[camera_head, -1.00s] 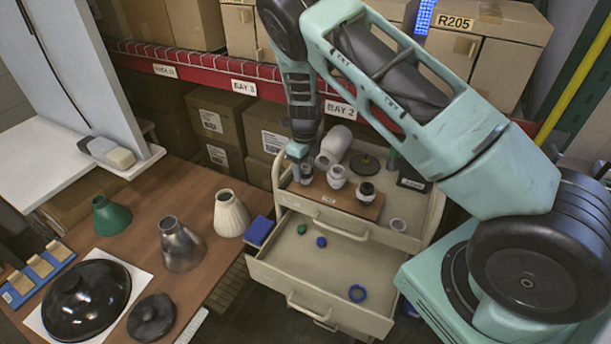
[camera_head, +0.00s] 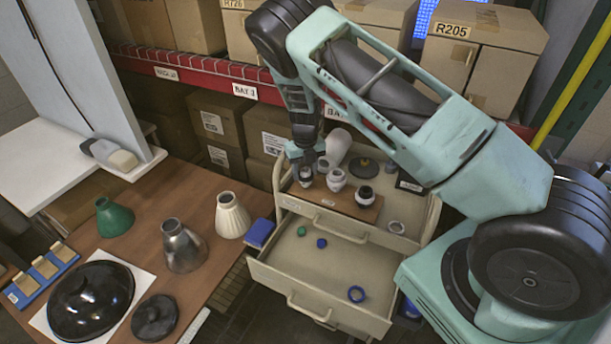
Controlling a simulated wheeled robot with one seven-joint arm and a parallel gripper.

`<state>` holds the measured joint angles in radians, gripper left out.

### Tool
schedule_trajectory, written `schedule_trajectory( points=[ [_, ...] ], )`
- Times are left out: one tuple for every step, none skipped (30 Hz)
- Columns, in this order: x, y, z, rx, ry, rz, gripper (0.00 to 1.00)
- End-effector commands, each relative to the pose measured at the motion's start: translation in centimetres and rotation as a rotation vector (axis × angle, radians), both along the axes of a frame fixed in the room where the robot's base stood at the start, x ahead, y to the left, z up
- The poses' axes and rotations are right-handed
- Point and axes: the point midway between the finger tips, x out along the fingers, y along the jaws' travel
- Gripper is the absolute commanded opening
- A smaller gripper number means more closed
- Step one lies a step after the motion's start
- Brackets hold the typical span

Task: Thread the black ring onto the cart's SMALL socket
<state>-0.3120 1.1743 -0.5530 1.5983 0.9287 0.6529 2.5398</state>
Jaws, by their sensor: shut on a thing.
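My gripper (camera_head: 304,163) is above the left end of the brown board on the cart (camera_head: 281,203), pointing down. It is shut on a small dark thing, which looks like the black ring (camera_head: 305,171), at the top of the leftmost socket (camera_head: 306,181). The fingers and the small size hide whether the ring is around the socket or just above it. A middle white socket (camera_head: 336,182) and a right socket with a dark top (camera_head: 364,196) stand upright on the same board. The sockets' sizes are hard to compare from here.
A white bulb-shaped part (camera_head: 338,146) and a black disc (camera_head: 364,167) are behind the sockets. Shades stand on the table at left.

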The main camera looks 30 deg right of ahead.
Motion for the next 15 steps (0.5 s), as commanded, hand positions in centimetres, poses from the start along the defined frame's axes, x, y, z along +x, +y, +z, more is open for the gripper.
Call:
schedule_trajectory(
  points=[
    [0.08,-0.21,0.07,-0.003,-0.003,-0.008,0.08],
    [0.08,-0.21,0.05,-0.003,-0.003,-0.009,0.08],
    [0.08,-0.22,0.05,-0.003,-0.003,-0.008,0.08],
    [0.09,-0.22,0.05,-0.003,-0.003,-0.008,0.08],
    [0.09,-0.22,0.05,-0.003,-0.003,-0.007,0.08],
    [0.09,-0.22,0.05,-0.003,-0.003,-0.007,0.08],
    [0.09,-0.23,0.05,-0.004,-0.004,-0.007,0.08],
    [0.09,-0.23,0.06,-0.004,-0.002,-0.009,0.08],
    [0.08,-0.24,0.08,-0.004,-0.002,-0.021,0.08],
    [0.07,-0.25,0.11,-0.004,-0.002,-0.037,0.08],
    [0.05,-0.27,0.14,-0.005,-0.002,-0.064,0.08],
    [0.07,-0.26,0.04,-0.004,-0.002,-0.058,0.55],
    [0.07,-0.25,0.03,-0.004,-0.002,-0.057,0.64],
    [0.06,-0.23,0.03,-0.003,-0.002,-0.057,0.70],
    [0.05,-0.21,0.02,-0.003,-0.002,-0.056,0.70]
  ],
)
